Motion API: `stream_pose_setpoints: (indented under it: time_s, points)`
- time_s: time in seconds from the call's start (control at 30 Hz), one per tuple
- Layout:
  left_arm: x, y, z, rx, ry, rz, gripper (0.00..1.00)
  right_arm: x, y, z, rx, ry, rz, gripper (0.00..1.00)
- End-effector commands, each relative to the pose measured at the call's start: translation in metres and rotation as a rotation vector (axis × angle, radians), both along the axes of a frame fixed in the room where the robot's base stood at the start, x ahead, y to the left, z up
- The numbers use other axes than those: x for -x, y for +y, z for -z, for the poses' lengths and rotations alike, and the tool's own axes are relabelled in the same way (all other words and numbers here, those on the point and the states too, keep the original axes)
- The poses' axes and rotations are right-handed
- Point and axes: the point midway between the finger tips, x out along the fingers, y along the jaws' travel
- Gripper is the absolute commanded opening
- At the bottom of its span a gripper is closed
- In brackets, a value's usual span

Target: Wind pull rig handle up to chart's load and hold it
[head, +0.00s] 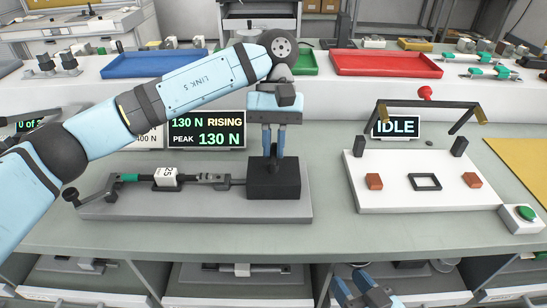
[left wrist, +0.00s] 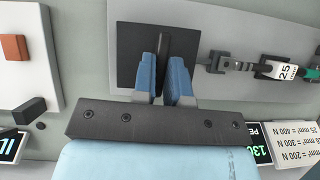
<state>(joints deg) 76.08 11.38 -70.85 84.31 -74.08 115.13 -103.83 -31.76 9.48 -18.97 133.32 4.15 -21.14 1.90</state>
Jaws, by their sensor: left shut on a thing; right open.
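The pull rig (head: 210,206) has a grey base with a black block (head: 290,180) at its right end. A cable specimen with a white tag (head: 165,178) lies stretched along it; the tag reads 25 in the left wrist view (left wrist: 284,71). My left gripper (head: 273,154) points down over the block, shut on the dark upright handle (left wrist: 165,48). The rig display (head: 205,130) reads 130 N RISING, PEAK 130 N. The chart (left wrist: 293,138) is partly hidden by my arm in the head view; a 400 N line shows. My right gripper (head: 362,280) is open and empty at the bottom edge.
Right of the rig stands a white test board (head: 400,195) with a black frame arch and an IDLE display (head: 396,128). A green button box (head: 523,217) sits at its right. Blue (head: 150,64) and red (head: 387,64) trays stand on the rear shelf.

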Motion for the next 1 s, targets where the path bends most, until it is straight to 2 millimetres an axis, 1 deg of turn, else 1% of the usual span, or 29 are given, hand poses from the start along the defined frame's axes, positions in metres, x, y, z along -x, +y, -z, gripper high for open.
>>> stream_pose_setpoints:
  time_s: [0.07, 0.1, 0.13, 0.17, 0.4, 0.53, 1.0]
  points:
    - [0.000, 0.000, 0.000, 0.000, 0.000, 0.000, 0.00, 0.000, -0.001, 0.000, 0.001, 0.001, 0.001, 0.43]
    - [0.000, 0.000, 0.000, 0.000, 0.000, 0.000, 0.20, 0.000, -0.001, 0.000, 0.001, 0.001, 0.001, 0.43]
    - [0.000, 0.000, 0.000, 0.000, 0.000, 0.000, 0.27, 0.000, -0.001, 0.000, 0.002, 0.001, 0.002, 0.43]
    - [0.000, 0.000, 0.000, 0.000, 0.000, 0.000, 0.30, 0.000, -0.001, 0.000, 0.002, 0.001, 0.002, 0.43]
    - [0.000, 0.000, 0.000, 0.000, 0.000, 0.000, 0.30, 0.000, -0.001, 0.000, 0.003, 0.001, 0.001, 0.43]
    - [0.000, 0.000, -0.004, 0.000, -0.001, 0.000, 0.30, 0.001, -0.001, -0.003, 0.003, 0.001, 0.000, 0.43]
    - [0.000, 0.000, -0.041, 0.000, -0.001, 0.000, 0.30, 0.000, 0.000, -0.024, 0.001, 0.001, 0.001, 0.43]
